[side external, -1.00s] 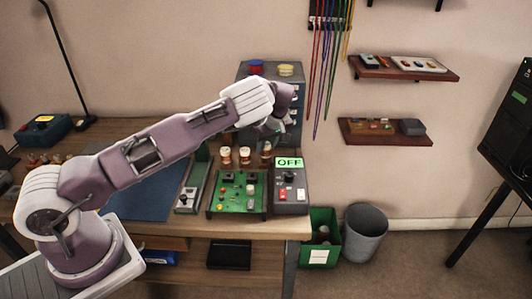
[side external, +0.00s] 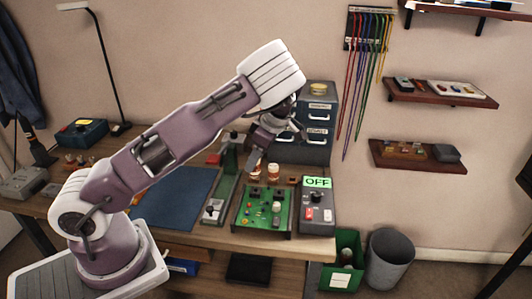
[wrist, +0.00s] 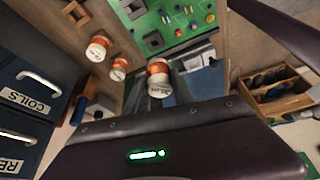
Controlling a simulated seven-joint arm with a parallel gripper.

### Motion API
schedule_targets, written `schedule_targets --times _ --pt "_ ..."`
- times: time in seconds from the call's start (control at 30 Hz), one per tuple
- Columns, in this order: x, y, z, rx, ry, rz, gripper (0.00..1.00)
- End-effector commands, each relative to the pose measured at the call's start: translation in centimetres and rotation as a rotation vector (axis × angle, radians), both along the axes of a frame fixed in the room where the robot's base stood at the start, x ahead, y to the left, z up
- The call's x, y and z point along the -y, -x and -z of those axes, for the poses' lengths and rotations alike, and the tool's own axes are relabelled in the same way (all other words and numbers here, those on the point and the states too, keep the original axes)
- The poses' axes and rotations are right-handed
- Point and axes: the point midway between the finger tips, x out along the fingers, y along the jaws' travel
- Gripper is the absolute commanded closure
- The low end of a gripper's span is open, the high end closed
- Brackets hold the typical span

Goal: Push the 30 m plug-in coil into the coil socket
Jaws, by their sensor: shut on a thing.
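My gripper (side external: 256,158) is above the rear edge of the green circuit board (side external: 254,217), beside the coil rack.
A grey box (side external: 317,212) with an OFF display stands right of the board. Drawer cabinets (side external: 318,120) rise behind. A wooden tray (wrist: 275,90) shows in the wrist view.

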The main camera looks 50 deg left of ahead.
Motion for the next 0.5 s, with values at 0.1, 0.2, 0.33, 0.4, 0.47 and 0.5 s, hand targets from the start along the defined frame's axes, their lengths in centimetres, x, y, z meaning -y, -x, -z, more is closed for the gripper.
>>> schedule_targets --times 0.1,0.2,0.33,0.4,0.47,0.5 --pt "0.0 0.0 1.5 -0.002 -0.001 0.001 1.00" --pt "0.0 0.0 2.8 -0.003 -0.001 0.002 1.00" --pt "-0.1 0.0 4.2 -0.001 -0.001 0.003 1.00" --pt "0.0 -0.1 4.7 -0.001 -0.001 0.004 1.00" --pt "-0.1 -0.1 5.1 0.000 -0.001 0.004 1.00" --pt "-0.1 -0.1 5.3 -0.001 -0.001 0.004 1.00"
